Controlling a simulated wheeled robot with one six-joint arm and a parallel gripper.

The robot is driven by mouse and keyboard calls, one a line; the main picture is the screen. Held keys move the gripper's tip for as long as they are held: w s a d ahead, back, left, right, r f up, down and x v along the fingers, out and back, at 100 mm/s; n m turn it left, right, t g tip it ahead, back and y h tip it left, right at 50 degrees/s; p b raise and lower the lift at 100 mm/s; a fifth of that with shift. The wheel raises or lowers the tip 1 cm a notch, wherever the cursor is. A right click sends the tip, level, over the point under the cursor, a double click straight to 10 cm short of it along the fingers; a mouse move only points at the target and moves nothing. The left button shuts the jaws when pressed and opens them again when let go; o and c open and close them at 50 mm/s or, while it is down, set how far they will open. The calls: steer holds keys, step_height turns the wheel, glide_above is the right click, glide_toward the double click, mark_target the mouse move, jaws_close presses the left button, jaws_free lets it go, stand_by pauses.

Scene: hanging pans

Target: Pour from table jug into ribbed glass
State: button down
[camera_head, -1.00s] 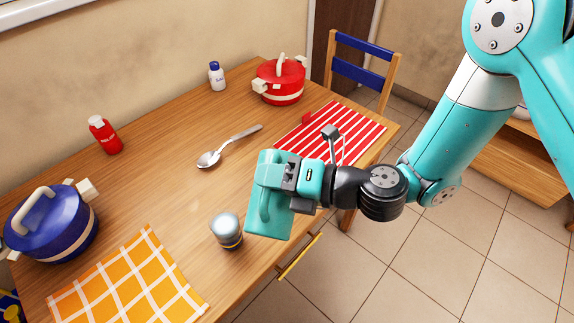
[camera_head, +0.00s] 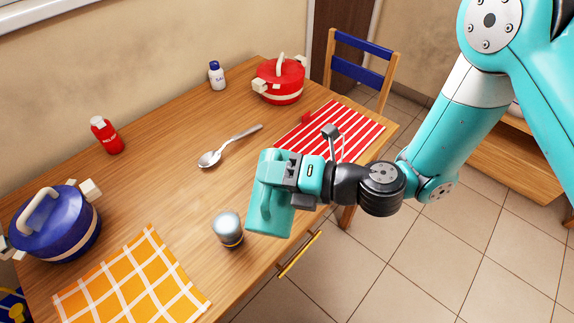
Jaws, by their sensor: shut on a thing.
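The ribbed glass (camera_head: 228,229) is a small grey-blue tumbler with a yellowish band low down.
On the wooden table (camera_head: 180,200) are a blue pot (camera_head: 58,228), an orange checked cloth (camera_head: 135,285), a red bottle (camera_head: 107,138), a spoon (camera_head: 228,147), a white bottle (camera_head: 217,77), a red pot (camera_head: 280,85) and a red striped mat (camera_head: 350,130). A chair (camera_head: 360,72) stands behind.

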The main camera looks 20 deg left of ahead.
steer(key=shift+w+r+p, duration=0.25)
steer(key=shift+w+p, duration=0.1)
steer(key=shift+p, duration=0.3)
stand_by(0.4)
